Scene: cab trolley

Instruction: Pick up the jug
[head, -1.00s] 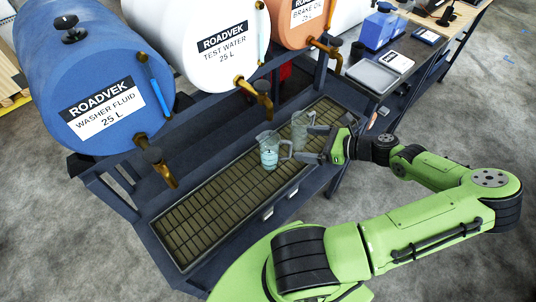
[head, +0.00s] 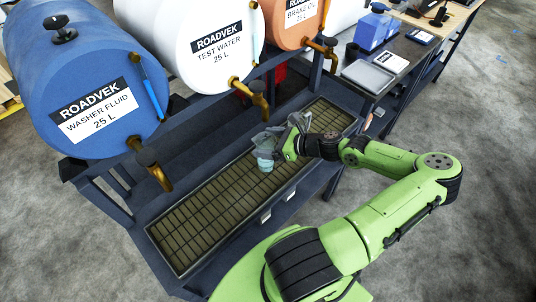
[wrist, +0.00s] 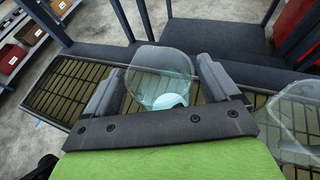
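A clear jug (head: 265,161) with pale blue liquid in its bottom stands on the drip grate. In the wrist view this jug (wrist: 160,75) sits between my two fingers, with its rim toward the camera and a visible gap on either side. My gripper (head: 280,142) is open, with one finger on each side of the jug. In the head view my fingers cover part of the jug, and its handle is hidden. A second clear jug (wrist: 290,112) stands just right of it and looks empty; in the head view it is mostly hidden behind my gripper.
The grate (head: 205,222) lies in a dark trolley tray and is clear to the left. Brass taps (head: 154,168) from the blue drum (head: 75,75), white drum (head: 205,60) and orange drum (head: 292,22) overhang its back.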

